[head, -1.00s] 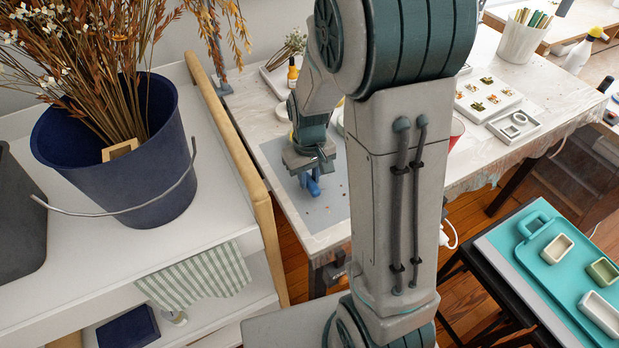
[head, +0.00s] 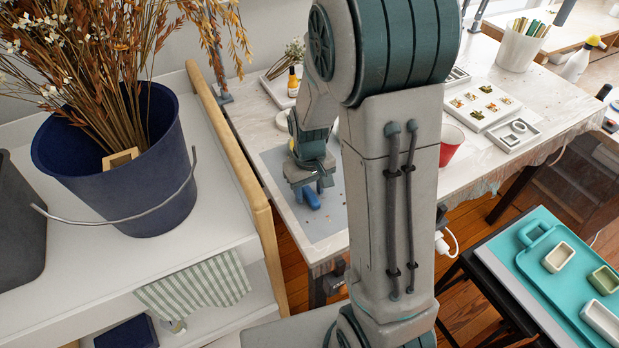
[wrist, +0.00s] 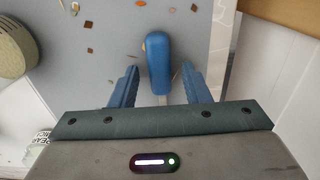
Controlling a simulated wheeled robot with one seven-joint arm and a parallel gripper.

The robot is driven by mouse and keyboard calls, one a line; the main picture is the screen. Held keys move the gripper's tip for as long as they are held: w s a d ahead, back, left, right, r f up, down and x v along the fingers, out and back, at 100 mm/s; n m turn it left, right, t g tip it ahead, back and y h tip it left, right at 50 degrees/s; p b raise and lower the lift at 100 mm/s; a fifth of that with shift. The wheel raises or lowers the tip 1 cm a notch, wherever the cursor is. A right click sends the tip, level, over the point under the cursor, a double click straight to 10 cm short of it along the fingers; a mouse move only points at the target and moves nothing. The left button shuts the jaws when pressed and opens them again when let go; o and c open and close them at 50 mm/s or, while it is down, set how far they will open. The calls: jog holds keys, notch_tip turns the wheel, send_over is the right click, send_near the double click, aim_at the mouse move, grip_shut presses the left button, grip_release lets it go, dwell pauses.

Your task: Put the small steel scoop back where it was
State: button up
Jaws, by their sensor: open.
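No scoop can be made out for certain. A blue handle (wrist: 158,62) lies on the grey mat (wrist: 105,75), with a short pale piece at its near end. The rest of that tool is hidden by my gripper, so I cannot tell whether it is the scoop. My gripper (wrist: 156,82) is open, with one finger on each side of the handle's near end and gaps showing. In the head view my gripper (head: 309,186) is low over the mat at the table's near left end, with the blue handle (head: 312,201) just beside it.
Small dark and orange chips lie scattered on the mat. A round tan object (wrist: 14,44) stands to its left in the wrist view. A red cup (head: 451,140), a white mould tray (head: 482,101) and an amber bottle (head: 293,80) stand on the table. A shelf with a blue bucket (head: 115,185) is at left.

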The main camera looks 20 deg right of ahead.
aim_at(309, 193)
notch_tip(309, 193, up, 12)
jog(key=s+r+m+t, duration=0.1)
jog(key=s+r, duration=0.1)
jog(key=s, duration=0.5)
jog(key=s+r+m+t, duration=0.1)
jog(key=s+r+t, duration=0.1)
jog(key=s, duration=0.5)
jog(key=shift+r, duration=0.4)
dwell(0.9)
jog(key=shift+c, duration=0.7)
jog(key=shift+a, duration=0.1)
